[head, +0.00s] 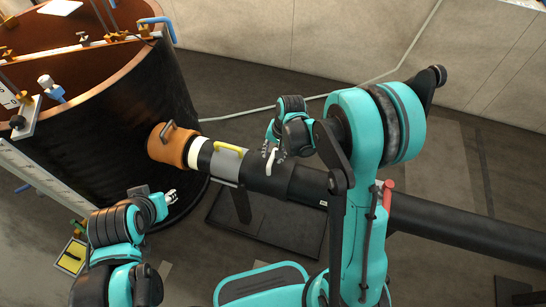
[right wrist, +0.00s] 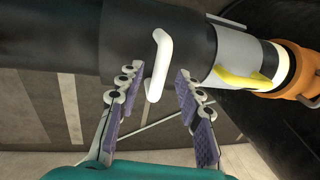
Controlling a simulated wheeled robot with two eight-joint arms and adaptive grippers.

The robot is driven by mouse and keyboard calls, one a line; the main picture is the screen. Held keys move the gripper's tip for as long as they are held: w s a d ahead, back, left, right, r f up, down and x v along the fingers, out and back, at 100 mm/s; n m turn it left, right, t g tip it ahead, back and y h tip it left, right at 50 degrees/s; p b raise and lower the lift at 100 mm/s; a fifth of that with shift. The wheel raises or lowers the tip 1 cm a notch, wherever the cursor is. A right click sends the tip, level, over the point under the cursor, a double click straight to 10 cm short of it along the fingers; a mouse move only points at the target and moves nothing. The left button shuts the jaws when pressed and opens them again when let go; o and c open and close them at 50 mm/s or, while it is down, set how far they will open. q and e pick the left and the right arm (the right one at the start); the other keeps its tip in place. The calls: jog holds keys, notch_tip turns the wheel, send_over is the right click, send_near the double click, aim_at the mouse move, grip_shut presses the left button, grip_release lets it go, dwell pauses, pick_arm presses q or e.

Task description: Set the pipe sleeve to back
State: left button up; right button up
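A black pipe (head: 440,222) runs from the dark round tank toward the right. Around it sit a grey sleeve (head: 226,165) with a yellow handle (head: 229,150), and a thicker black section (head: 258,178) with a white handle (head: 270,161). Which one the task calls the pipe sleeve, I cannot tell. My right gripper (right wrist: 156,80) is open in the right wrist view, its two fingers on either side of the white handle (right wrist: 158,65) and apart from it. My left gripper (head: 170,196) is beside the tank's lower wall; its fingers are too small to read.
An orange collar (head: 169,146) with a dark handle joins the pipe to the tank (head: 120,110). A red handle (head: 388,190) shows on the pipe beside my right arm. A dark floor plate (head: 270,225) lies under the pipe. Floor behind the pipe is mostly clear.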

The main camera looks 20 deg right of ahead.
jog(key=shift+f, duration=0.4)
grip_shut()
jog(key=s+d, duration=0.1)
jog(key=d, duration=0.1)
jog(key=s+d, duration=0.2)
jog(key=d, duration=0.1)
jog(key=s+d, duration=0.2)
jog(key=shift+d+b, duration=0.25)
jog(key=shift+b, duration=0.1)
grip_release()
jog(key=shift+s+d, duration=0.1)
jog(key=shift+d, duration=0.05)
